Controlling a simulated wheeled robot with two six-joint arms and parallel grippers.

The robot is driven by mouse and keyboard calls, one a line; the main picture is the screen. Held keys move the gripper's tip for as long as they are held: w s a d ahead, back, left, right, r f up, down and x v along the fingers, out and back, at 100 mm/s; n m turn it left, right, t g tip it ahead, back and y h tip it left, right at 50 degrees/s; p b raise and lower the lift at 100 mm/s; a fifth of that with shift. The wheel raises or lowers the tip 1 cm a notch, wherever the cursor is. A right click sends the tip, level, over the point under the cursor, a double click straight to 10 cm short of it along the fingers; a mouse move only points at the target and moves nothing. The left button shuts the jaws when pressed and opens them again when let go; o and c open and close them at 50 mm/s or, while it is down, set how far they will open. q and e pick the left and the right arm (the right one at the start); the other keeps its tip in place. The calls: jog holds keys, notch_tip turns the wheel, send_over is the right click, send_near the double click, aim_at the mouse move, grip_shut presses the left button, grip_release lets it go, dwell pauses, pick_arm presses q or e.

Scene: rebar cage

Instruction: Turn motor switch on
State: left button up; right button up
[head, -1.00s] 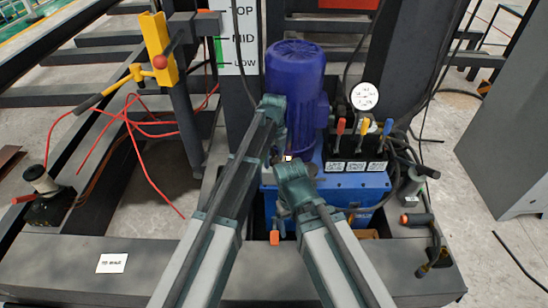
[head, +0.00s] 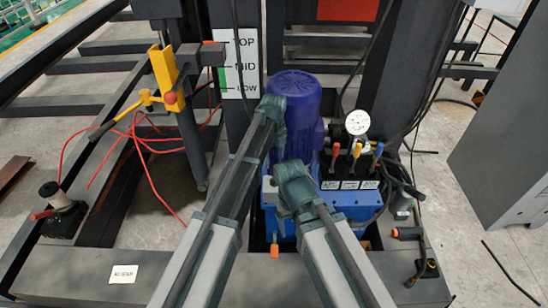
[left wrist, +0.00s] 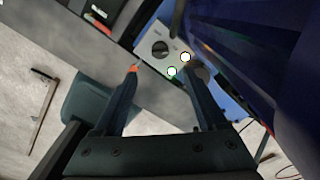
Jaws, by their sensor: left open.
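In the left wrist view, a light grey switch panel (left wrist: 152,35) has a round black knob (left wrist: 160,48) and two bright white round spots, perhaps lamps. My left gripper (left wrist: 161,70) is open and empty. Its two fingers reach toward the panel, one on each side of the knob in the picture; contact cannot be told. In the head view, the blue motor (head: 293,88) stands upright on the blue power unit (head: 345,204). My forearms cover part of the motor and unit there.
Red, orange and blue levers (head: 357,152) and a pressure gauge (head: 357,122) sit right of the motor. A yellow bracket (head: 164,70), red cables (head: 130,140) and a jack (head: 60,214) are at the left. A grey cabinet (head: 505,135) stands at the right.

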pick_arm(q)
notch_tip(320, 180, up, 2)
jog(key=shift+r+p, duration=0.2)
jog(key=shift+p, duration=0.5)
pick_arm(e)
notch_tip(320, 180, up, 2)
jog(key=shift+r, duration=0.2)
pick_arm(q)
jog(key=s+a+n, duration=0.8)
jog(key=s+n, duration=0.3)
jog(key=n, duration=0.3)
jog(key=s+a+n, duration=0.9)
jog(key=s+n, duration=0.2)
jog(key=n, duration=0.2)
jog(key=s+d+r+m+y+p, duration=0.1)
jog(key=s+d+r+m+p, duration=0.2)
jog(key=d+r+p, duration=0.8)
jog(key=shift+s+r+m, duration=0.15)
jog(key=shift+s+m, duration=0.15)
jog(key=shift+s, duration=0.85)
pick_arm(e)
notch_tip(320, 180, up, 11)
